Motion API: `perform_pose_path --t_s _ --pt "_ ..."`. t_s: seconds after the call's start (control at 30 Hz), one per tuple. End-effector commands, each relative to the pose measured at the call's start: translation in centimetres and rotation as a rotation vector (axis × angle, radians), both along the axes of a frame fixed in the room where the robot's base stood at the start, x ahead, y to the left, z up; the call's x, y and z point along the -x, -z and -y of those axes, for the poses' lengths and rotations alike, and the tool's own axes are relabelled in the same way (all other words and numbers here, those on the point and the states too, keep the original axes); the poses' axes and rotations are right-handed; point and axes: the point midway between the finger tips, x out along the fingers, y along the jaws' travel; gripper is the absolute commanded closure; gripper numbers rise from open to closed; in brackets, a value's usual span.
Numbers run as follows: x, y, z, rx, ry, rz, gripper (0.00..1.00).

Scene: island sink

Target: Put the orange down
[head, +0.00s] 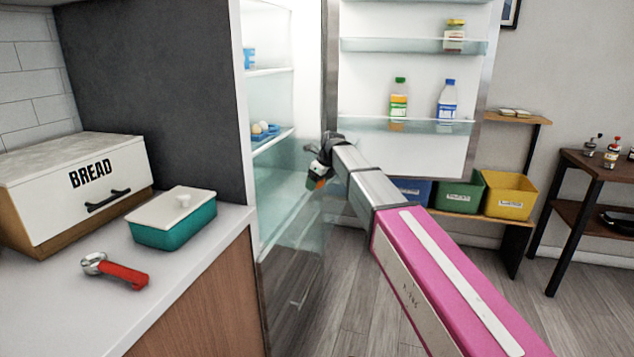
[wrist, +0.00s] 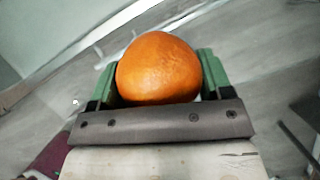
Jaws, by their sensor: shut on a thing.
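The orange (wrist: 158,70) is round and held between the green fingers of my gripper (wrist: 158,80) in the wrist view. In the head view my gripper (head: 318,180) is in front of the open fridge, beside its lower glass shelves and pointing down. Only a small bit of orange colour shows at its tip there. The orange is off any surface as far as I can see, with grey floor behind it in the wrist view.
The open fridge (head: 285,190) holds a blue tray (head: 270,137) with eggs. Its open door (head: 410,155) carries bottles. The counter (head: 190,270) at left holds a bread box (head: 70,195), a teal dish (head: 172,228) and a red-handled tool (head: 125,274). The counter's front part is clear.

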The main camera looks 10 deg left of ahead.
Motion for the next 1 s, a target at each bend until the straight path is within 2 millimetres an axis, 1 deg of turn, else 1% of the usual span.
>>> perform_pose_path --t_s 0.37,0.4,0.47,0.8,0.87,0.93,1.0 --pt "0.0 0.8 0.0 -0.001 0.0 0.0 0.6" --pt "0.0 0.8 0.0 0.0 0.0 0.0 0.21" --pt "0.0 0.8 0.0 0.0 0.0 0.0 0.02" --pt "0.0 0.5 0.0 0.0 0.0 0.0 0.02" --pt "0.0 0.2 0.0 -0.001 0.0 0.0 0.02" --pt "0.0 -0.5 0.0 -0.001 0.0 0.0 0.02" --pt "0.2 -1.5 0.4 -0.001 0.0 0.001 0.02"
